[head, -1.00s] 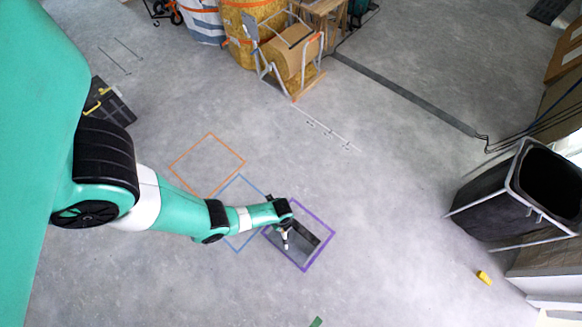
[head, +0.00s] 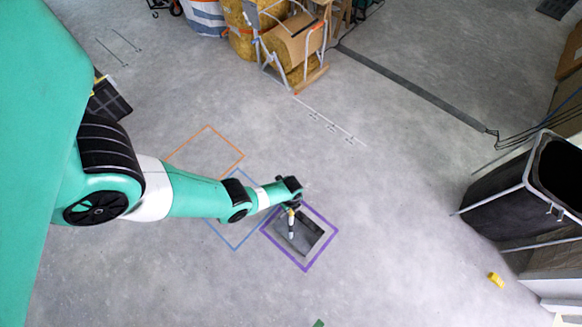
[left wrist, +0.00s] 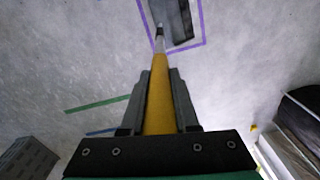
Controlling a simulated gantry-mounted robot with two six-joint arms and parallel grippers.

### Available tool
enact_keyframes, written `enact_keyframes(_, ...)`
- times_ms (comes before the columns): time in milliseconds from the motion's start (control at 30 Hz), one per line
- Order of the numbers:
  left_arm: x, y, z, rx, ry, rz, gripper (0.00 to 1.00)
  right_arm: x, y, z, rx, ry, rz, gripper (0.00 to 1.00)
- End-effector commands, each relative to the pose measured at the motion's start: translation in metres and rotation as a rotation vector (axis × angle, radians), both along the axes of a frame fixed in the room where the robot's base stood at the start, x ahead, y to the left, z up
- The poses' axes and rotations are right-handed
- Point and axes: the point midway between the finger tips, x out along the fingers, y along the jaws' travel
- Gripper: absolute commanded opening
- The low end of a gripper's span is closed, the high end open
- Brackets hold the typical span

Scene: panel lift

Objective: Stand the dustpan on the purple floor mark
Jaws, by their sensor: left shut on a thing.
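The dustpan (head: 304,234) is a dark grey pan with a long upright handle. In the head view it lies inside the outline of the purple floor mark (head: 334,237). My left gripper (head: 291,206) is above it, shut on the handle. In the left wrist view the yellow handle (left wrist: 159,95) runs between the fingers of my left gripper (left wrist: 158,78), down to the grey pan (left wrist: 180,22) within the purple lines (left wrist: 202,22). I cannot tell whether the pan touches the floor. My right gripper is not in view.
A blue outline (head: 236,249) and an orange outline (head: 226,141) lie beside the purple one. A black bin (head: 500,205) stands at the right, with a small yellow object (head: 496,279) near it. Rolls and a metal frame stand at the back. Floor around the mark is clear.

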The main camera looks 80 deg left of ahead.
Motion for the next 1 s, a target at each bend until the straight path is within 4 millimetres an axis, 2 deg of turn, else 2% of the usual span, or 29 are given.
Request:
enact_keyframes(33,0.001,0.0,-0.006,0.001,-0.002,0.0,0.0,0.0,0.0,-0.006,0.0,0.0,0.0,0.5)
enact_keyframes(233,0.001,0.001,-0.003,0.002,-0.004,0.0,0.0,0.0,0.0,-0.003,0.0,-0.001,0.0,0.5)
enact_keyframes(400,0.001,0.0,-0.008,0.001,-0.003,0.0,0.0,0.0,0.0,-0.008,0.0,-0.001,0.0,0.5)
enact_keyframes(433,0.0,0.0,-0.008,0.0,-0.001,0.0,0.32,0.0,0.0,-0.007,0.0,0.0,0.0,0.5)
enact_keyframes(567,0.0,0.0,-0.007,0.0,-0.001,0.0,0.55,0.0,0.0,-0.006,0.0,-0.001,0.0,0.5)
enact_keyframes(600,0.0,0.0,-0.007,0.0,-0.001,0.0,0.58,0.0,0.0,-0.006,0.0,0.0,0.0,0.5)
enact_keyframes(867,0.0,0.0,-0.006,0.0,-0.001,0.0,0.58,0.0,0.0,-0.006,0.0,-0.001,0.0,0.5)
enact_keyframes(1000,0.0,0.0,0.002,0.001,-0.002,0.0,0.58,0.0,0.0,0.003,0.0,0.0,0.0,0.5)
